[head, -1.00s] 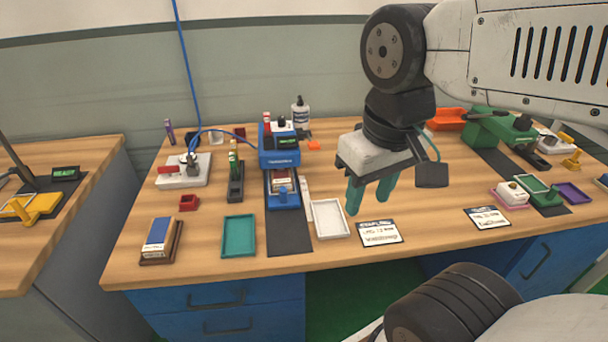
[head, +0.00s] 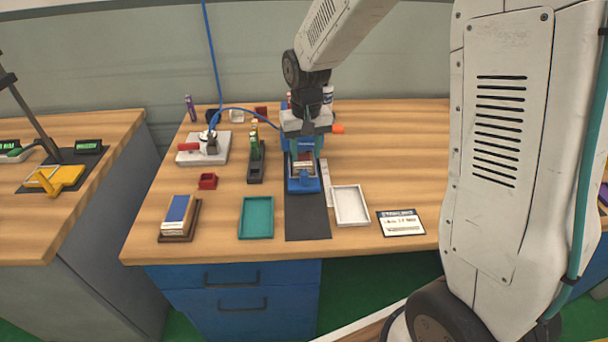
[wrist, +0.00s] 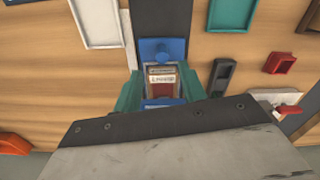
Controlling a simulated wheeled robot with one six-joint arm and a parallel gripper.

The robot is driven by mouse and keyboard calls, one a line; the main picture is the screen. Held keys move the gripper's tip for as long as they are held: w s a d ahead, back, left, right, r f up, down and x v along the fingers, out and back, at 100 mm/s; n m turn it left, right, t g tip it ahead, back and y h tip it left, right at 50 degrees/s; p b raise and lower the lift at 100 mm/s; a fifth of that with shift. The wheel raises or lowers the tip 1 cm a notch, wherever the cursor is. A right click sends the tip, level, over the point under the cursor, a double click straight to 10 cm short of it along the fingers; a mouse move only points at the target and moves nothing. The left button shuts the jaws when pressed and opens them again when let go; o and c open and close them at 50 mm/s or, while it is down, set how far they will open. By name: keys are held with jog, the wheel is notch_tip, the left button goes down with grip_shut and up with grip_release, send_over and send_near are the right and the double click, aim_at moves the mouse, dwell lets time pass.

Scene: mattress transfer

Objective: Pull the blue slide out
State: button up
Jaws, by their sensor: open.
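The blue slide (head: 303,185) sticks out from the front of the blue machine (head: 286,142) over a dark mat. A small red-brown block with a pale label (wrist: 161,86) lies in it. In the wrist view the slide's blue front with its round knob (wrist: 162,50) points away from my gripper. My gripper (wrist: 160,80) is open, pointing down, with one teal finger on either side of the block. Whether the fingers touch the slide cannot be told. My gripper (head: 303,152) hides much of the machine in the head view.
The dark mat (head: 307,222) is bare in front of the slide. A teal tray (head: 256,218) lies left of it and a white tray (head: 351,205) right. A dark holder (head: 256,165) stands left of the machine. A printed card (head: 401,222) lies farther right.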

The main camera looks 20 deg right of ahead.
aim_at(304, 174)
jog(key=shift+w+f, duration=0.2)
jog(key=shift+f, duration=0.3)
jog(key=shift+w+f, duration=0.2)
jog(key=shift+f, duration=0.25)
notch_tip(304, 174, down, 7)
jog(key=shift+f, duration=0.1)
jog(key=shift+s+a, duration=0.1)
grip_shut()
